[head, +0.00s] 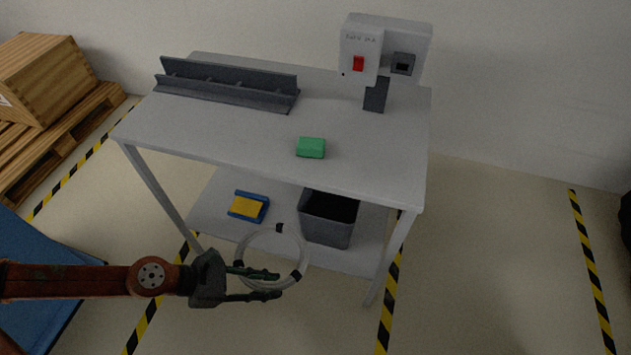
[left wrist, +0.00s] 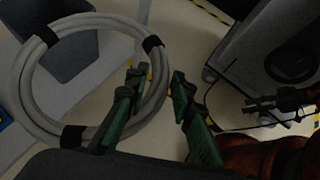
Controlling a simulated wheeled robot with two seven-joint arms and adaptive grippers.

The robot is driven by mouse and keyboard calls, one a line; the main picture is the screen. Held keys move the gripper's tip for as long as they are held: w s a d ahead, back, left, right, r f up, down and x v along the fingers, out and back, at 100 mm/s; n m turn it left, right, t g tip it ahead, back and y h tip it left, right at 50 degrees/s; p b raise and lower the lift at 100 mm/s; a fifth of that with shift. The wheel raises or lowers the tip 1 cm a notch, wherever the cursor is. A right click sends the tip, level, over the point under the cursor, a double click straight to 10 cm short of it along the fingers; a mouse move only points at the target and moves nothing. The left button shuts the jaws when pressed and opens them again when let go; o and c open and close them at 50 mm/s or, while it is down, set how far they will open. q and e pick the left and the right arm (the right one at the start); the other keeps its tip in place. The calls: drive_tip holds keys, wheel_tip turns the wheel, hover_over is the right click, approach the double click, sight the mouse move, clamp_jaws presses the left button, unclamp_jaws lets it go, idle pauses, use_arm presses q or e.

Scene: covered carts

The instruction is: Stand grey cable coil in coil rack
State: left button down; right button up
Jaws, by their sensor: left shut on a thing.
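The grey cable coil (head: 304,250) is a pale ring with black tape bands, held in the air in front of the table. My left gripper (head: 272,284) is shut on its near side. In the left wrist view the coil (left wrist: 25,85) passes between the fingers of my left gripper (left wrist: 155,100). The coil rack (head: 228,82) is a long dark grey rack with an upright back, at the back left of the table top, and looks empty. A dark part at the right of the left wrist view seems to be my right gripper (left wrist: 265,105); its jaws are unclear.
The grey table (head: 225,135) carries a green block (head: 311,148) and a switch box (head: 360,50) at the back right. Its lower shelf holds a dark bin (head: 328,230) and a blue and yellow item (head: 248,206).

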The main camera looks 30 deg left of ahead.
use_arm(q)
drive_tip(key=s+d+r+m+g, duration=0.1)
drive_tip(key=d+r, duration=0.2)
drive_tip(key=r, duration=0.4)
drive_tip(key=shift+d+r+h, duration=0.2)
drive_tip(key=shift+d+h, duration=0.1)
drive_tip(key=shift+h, duration=0.1)
